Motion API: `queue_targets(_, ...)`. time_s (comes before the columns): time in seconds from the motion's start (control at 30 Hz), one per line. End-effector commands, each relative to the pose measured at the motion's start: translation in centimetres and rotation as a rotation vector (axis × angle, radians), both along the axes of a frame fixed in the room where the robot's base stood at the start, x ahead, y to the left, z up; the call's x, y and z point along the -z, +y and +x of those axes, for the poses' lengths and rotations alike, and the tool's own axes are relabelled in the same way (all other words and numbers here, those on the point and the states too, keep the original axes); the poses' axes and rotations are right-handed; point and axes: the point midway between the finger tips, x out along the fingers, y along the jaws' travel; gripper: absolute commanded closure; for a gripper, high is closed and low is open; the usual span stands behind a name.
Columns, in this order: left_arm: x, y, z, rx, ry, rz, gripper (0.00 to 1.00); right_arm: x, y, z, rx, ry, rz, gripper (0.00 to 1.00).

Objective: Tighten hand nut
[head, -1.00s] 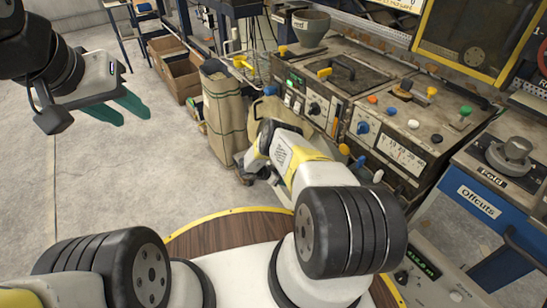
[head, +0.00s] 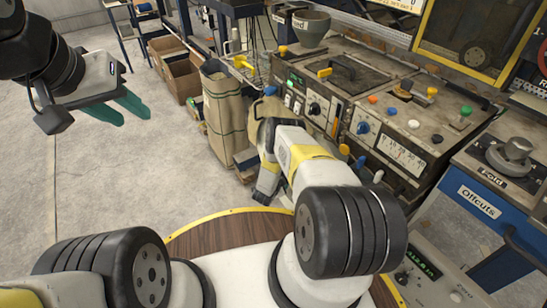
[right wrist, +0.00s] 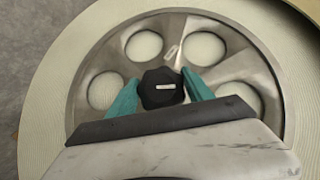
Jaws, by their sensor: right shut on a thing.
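The black hand nut (right wrist: 160,88) sits at the hub of a grey metal reel (right wrist: 222,62) with round holes. In the right wrist view, my right gripper (right wrist: 160,90) has its teal fingers on either side of the nut, shut on it. In the head view, my right arm's wrist hides its fingers, the nut and the reel's hub. My left gripper (head: 132,112) hangs empty at the upper left of the head view, its teal fingers apart over the floor.
A pale roll (right wrist: 45,95) surrounds the reel. A control bench with knobs (head: 345,85) stands beyond my right arm. A tan sack (head: 225,110) and cardboard boxes (head: 180,75) stand behind. An offcuts bin (head: 480,200) is at right. Floor at left is clear.

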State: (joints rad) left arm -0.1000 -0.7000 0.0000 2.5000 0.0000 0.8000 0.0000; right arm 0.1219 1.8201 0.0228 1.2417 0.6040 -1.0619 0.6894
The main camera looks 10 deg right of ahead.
Motion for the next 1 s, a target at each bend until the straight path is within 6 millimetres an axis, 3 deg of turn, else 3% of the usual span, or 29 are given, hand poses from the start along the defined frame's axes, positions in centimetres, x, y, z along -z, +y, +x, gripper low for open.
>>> queue_targets(0.5, 0.0, 0.0, 0.0, 0.0, 0.0, 0.0, 0.64, 0.11, -0.03, -0.1, 0.005, -0.393, 0.146, 0.81)
queue_targets(1.0, 0.0, 0.0, 0.0, 0.0, 0.0, 0.0, 0.64, -0.03, -0.05, 0.0, 0.005, -0.525, 0.193, 0.81)
